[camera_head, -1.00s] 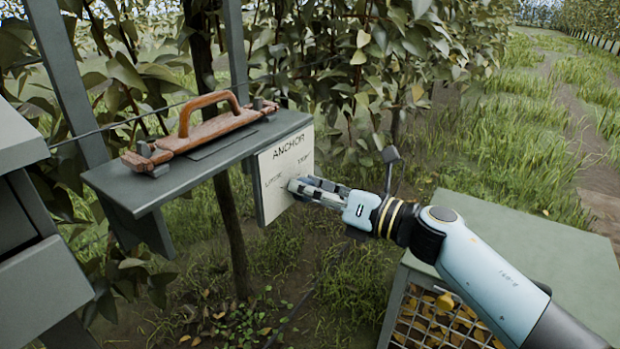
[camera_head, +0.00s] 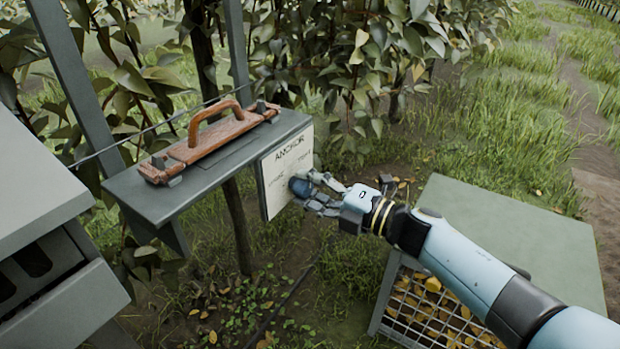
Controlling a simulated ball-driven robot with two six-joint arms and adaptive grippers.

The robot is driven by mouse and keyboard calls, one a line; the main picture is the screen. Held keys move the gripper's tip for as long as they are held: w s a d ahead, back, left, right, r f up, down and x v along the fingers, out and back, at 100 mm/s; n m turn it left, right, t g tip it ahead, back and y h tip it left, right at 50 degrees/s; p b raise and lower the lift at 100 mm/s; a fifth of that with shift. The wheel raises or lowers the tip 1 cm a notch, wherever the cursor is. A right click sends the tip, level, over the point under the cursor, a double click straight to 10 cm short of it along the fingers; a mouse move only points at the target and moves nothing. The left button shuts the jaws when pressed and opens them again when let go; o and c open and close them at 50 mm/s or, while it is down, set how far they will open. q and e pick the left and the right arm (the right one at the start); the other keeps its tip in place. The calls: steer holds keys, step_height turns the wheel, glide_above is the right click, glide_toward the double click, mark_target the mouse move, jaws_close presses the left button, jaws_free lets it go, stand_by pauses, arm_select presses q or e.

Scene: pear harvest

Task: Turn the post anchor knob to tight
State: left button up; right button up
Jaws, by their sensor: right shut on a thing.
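The white anchor plate (camera_head: 276,198) faces right on the end of a grey-green shelf. It reads ANCHOR, with smaller loose and tight labels below. The round dark blue anchor knob (camera_head: 300,187) sticks out from the plate's right part. My right gripper (camera_head: 314,193) reaches in from the right and is shut on the knob, with its fingers around the knob's side. Any pointer mark on the knob is too small or hidden to read. My left gripper is not in view.
A reddish-brown handled tool (camera_head: 209,145) lies on the shelf (camera_head: 160,205). A grey cabinet (camera_head: 40,230) stands at left. A green-topped crate (camera_head: 510,235) with mesh and yellow fruit stands under my right arm. Leafy branches hang behind the plate.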

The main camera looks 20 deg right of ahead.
steer(key=m+p, duration=0.2)
steer(key=m, duration=0.3)
steer(key=shift+m+p, duration=0.3)
steer(key=m+p, duration=0.1)
steer(key=m, duration=0.3)
steer(key=shift+f+m+p, duration=0.2)
steer(key=shift+m+p, duration=0.2)
steer(key=shift+s, duration=0.1)
steer(key=o, duration=1.1)
steer(key=shift+o, duration=0.2)
steer(key=v, duration=1.2)
